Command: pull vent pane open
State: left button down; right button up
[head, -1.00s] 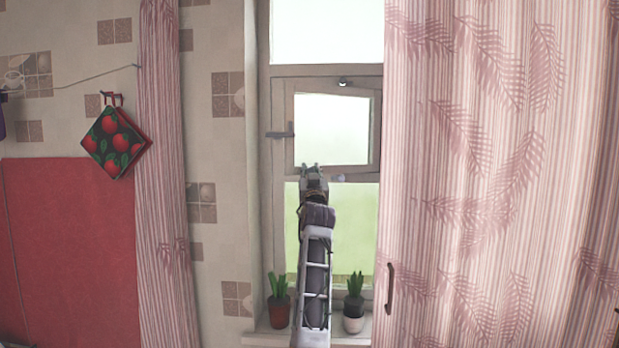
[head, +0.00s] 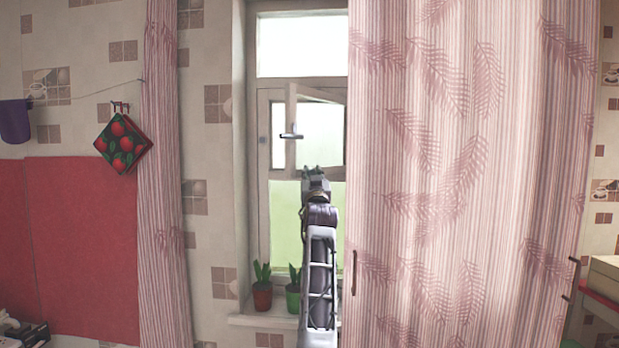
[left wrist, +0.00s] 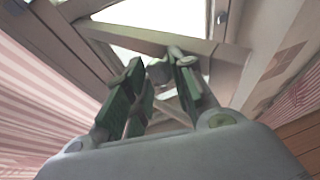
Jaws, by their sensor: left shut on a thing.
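The vent pane (head: 293,103) is a small pale wooden-framed pane in the window, swung partly open, with its left edge standing out from the frame. A dark latch handle (head: 291,136) sits on that edge. My left gripper (head: 316,172) is at the pane's lower edge in the head view. In the left wrist view, its green-padded fingers (left wrist: 153,90) are shut on a small grey piece (left wrist: 158,72) at the pane's wooden bar (left wrist: 140,40). The fingers hide part of this contact. My right gripper is not in view.
A striped pink curtain (head: 470,200) hangs close on the right, and a narrower one (head: 163,200) on the left. Potted plants, one red (head: 262,296) and one green (head: 294,298), stand on the sill (head: 250,319) below. A cherry-patterned potholder (head: 122,145) hangs on the wall.

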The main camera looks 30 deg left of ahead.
pick_arm(q)
jog(key=shift+w+d+r+t, duration=0.2)
jog(key=shift+d+r+t, duration=0.3)
jog(key=shift+d, duration=0.4)
jog(key=c, duration=1.6)
grip_release()
jog(key=shift+c, duration=0.2)
jog(key=o, duration=0.4)
jog(key=shift+w+d+f, duration=0.1)
jog(key=shift+w+d, duration=0.35)
jog(key=shift+w, duration=0.15)
jog(key=shift+o, duration=0.2)
jog(key=shift+s+a, duration=0.2)
jog(key=shift+a, duration=0.05)
jog(key=shift+s+d, duration=0.1)
jog(key=shift+d, duration=0.05)
jog(key=v, duration=0.7)
jog(key=shift+a+f+h, duration=0.25)
jog(key=shift+h, duration=0.05)
jog(key=shift+s+f, duration=0.1)
jog(key=shift+s, duration=0.05)
